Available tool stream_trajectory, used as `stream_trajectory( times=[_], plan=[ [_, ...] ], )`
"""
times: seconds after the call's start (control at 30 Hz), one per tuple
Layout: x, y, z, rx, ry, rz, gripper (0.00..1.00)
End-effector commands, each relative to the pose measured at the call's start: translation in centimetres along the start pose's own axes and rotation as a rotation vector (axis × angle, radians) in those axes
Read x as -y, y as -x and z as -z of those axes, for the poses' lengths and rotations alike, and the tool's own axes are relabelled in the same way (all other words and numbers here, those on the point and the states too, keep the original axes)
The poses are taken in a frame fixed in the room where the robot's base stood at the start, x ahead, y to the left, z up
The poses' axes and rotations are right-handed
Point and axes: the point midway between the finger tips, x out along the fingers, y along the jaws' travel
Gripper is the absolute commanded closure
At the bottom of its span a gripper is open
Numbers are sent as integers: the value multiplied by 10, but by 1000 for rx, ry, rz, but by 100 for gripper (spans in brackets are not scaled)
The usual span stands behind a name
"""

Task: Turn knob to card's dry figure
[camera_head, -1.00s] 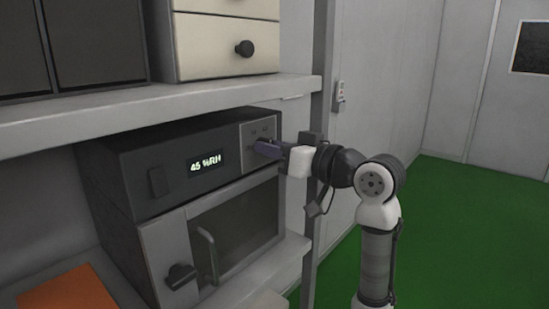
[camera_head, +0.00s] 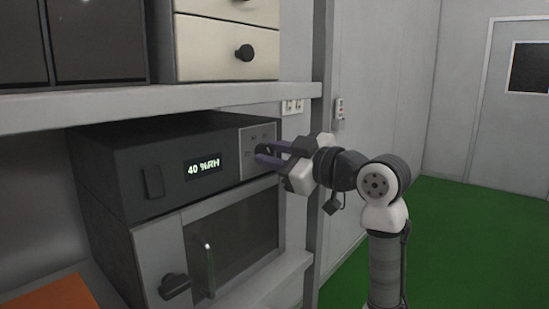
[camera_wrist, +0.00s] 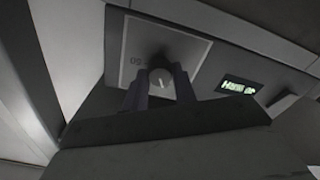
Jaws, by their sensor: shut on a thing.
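The knob (camera_wrist: 161,77) is round with a pale pointer line, on a light square dial panel (camera_head: 246,150) at the right end of the dark chamber's front. My gripper (camera_head: 264,154) is shut on the knob, one finger on each side in the wrist view. The lit display (camera_head: 202,167) reads 40 %RH; it shows upside down in the wrist view (camera_wrist: 240,88). The dial's marks are mostly too small to read. I see no card with readable figures.
The dark chamber (camera_head: 130,190) stands on a shelf, with a windowed door and handle below. Another shelf (camera_head: 170,107) with a drawer unit (camera_head: 225,45) hangs above. An orange sheet (camera_head: 50,297) lies at lower left. Green floor is open at right.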

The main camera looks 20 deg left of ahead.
Motion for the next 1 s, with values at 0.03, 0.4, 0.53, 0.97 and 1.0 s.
stream_trajectory(
  times=[0.03, 0.4, 0.53, 0.97, 1.0],
  plan=[
    [0, 0, 0, 0, 7, -1, 95],
    [0, 0, 0, 0, 18, -1, 95],
    [0, 0, 0, 0, 18, -1, 69],
    [0, 1, 0, 0, 17, -1, 51],
    [0, 3, 0, 0, 17, -1, 51]
  ],
)
